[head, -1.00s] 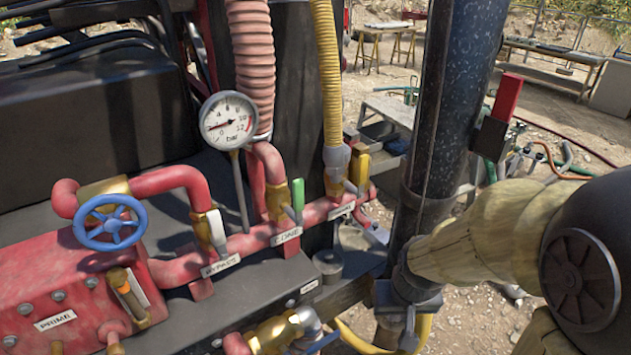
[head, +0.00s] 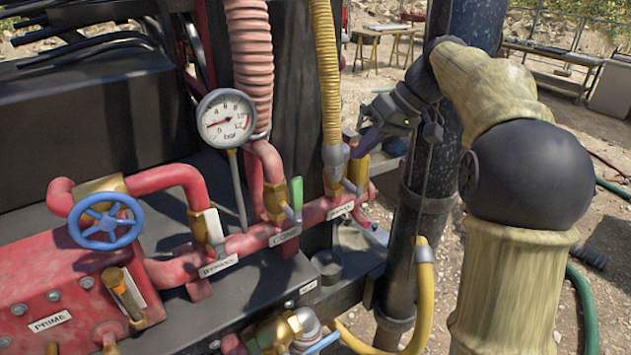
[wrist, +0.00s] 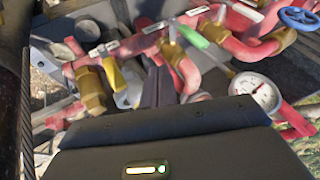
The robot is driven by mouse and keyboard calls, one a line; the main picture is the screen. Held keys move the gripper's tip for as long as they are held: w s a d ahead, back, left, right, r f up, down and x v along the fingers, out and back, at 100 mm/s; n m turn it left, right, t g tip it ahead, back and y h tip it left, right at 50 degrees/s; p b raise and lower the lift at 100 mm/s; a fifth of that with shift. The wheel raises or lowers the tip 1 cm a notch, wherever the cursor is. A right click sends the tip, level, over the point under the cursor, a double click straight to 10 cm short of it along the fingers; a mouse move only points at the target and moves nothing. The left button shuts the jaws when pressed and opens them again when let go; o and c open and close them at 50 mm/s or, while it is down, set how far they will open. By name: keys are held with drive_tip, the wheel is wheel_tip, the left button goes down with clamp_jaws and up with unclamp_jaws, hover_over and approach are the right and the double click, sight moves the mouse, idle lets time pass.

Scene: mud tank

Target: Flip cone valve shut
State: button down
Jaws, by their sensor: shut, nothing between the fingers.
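The cone valve has an upright green lever (head: 297,195) on a brass body, above a label that reads CONE in the head view. In the wrist view its green lever (wrist: 193,36) shows at the top, beyond my fingers. My gripper (head: 362,150) is shut and empty. In the head view it is to the right of the green lever, apart from it, at the yellow-levered valve (head: 362,168); I cannot tell if it touches that valve. In the wrist view the dark fingers (wrist: 157,88) are together, between the yellow lever (wrist: 113,75) and a red pipe.
A white-levered bypass valve (head: 213,228), a pressure gauge (head: 226,119) and a blue handwheel (head: 105,221) lie to the left. A yellow corrugated hose (head: 325,75) rises close to my gripper. A dark vertical pipe (head: 415,225) stands to the right.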

drive_tip(key=shift+w+a+r+n, duration=0.15)
drive_tip(key=shift+r+n, duration=0.25)
drive_tip(key=shift+r, duration=0.2)
drive_tip(key=shift+a, duration=0.1)
drive_tip(key=p, duration=0.4)
approach(297, 203)
wheel_tip(297, 203, down, 4)
drive_tip(key=w+a, duration=0.2)
drive_tip(key=w, duration=0.1)
drive_tip(key=shift+a+f, duration=0.1)
drive_tip(key=shift+a, duration=0.1)
drive_tip(key=shift+s, duration=0.15)
